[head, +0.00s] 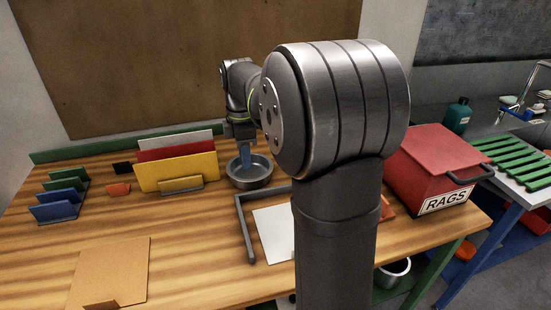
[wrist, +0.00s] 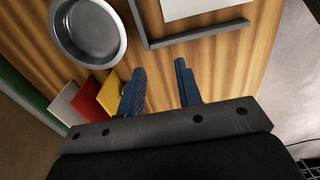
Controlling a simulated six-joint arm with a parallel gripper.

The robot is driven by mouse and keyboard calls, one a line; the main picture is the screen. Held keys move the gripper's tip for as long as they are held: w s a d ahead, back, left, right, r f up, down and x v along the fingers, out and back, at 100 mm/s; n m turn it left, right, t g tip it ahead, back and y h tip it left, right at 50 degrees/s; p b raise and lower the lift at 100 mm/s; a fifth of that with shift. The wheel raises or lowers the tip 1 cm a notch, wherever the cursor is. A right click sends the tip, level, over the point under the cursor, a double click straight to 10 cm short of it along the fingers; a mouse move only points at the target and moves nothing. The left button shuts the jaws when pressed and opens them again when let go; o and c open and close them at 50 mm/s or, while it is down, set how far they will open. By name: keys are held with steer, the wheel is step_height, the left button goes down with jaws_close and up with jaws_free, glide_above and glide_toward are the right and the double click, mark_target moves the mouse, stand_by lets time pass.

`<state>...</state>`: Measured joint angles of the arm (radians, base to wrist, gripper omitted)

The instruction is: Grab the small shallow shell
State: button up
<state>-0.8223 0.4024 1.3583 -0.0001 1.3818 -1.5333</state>
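White, red and yellow panels (head: 178,173) stand close left of the bowl. A grey angled frame (head: 245,232) and white sheet (head: 272,232) lie in front. A red RAGS box (head: 435,165) stands at right. Another metal pot (head: 392,273) is below the table. My arm hides part of the table.

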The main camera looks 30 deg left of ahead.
glide_above(254, 181)
steer(key=w, duration=0.2)
steer(key=f, duration=1.1)
steer(key=shift+s+a+f, duration=0.15)
steer(key=shift+a+f, duration=0.1)
steer(key=shift+f, duration=0.1)
steer(key=shift+s+a+f, duration=0.1)
steer(key=shift+s+f, duration=0.05)
steer(key=shift+f, duration=1.2)
steer(key=shift+s+f, duration=0.15)
steer(key=shift+f, duration=1.2)
steer(key=shift+c, duration=0.2)
jaws_close()
